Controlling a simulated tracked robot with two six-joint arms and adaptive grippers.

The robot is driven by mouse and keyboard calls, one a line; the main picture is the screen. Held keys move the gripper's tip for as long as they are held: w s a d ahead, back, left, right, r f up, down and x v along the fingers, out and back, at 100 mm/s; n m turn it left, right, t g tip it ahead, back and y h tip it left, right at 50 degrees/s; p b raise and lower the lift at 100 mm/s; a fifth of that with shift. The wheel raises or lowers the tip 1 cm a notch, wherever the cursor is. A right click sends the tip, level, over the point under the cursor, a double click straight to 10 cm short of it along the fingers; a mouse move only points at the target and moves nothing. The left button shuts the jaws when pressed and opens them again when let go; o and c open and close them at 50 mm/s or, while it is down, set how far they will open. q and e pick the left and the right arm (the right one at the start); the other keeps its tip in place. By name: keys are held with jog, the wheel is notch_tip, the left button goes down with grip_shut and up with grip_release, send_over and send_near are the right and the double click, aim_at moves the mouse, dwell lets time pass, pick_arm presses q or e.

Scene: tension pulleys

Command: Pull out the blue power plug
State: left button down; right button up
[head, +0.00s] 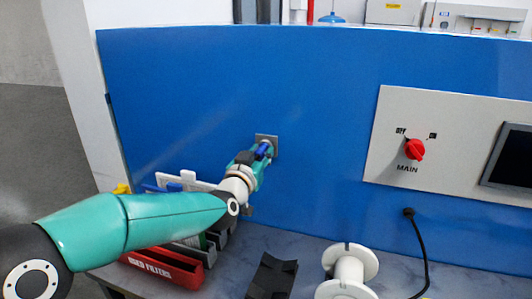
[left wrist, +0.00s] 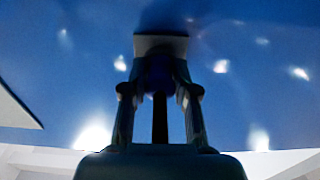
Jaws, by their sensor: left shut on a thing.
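The blue power plug (head: 263,150) is at a small grey socket plate (head: 271,138) on the blue machine panel. My left gripper (head: 261,156) reaches it from the lower left and is shut on the plug. In the left wrist view, the plug (left wrist: 158,76) is dark between the two fingers of my left gripper (left wrist: 159,82), just in front of the socket plate (left wrist: 161,43). A dark strip, perhaps its cable, runs back from it. I cannot tell whether the plug is fully seated. My right gripper is not in view.
A panel with a red MAIN switch (head: 415,149) and a dark screen (head: 509,157) is to the right. Below are a white spool (head: 348,270), a black holder (head: 272,277), a red USED FILTERS bin (head: 163,268) and a hanging black cable (head: 420,246).

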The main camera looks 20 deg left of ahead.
aim_at(259, 157)
pick_arm(q)
jog(key=shift+s+f, duration=0.1)
jog(key=shift+s, duration=0.05)
jog(key=shift+s+b, duration=0.5)
jog(key=shift+s, duration=0.35)
jog(key=shift+s+a+b, duration=0.1)
jog(key=shift+s+b, duration=0.55)
jog(key=shift+s, duration=1.35)
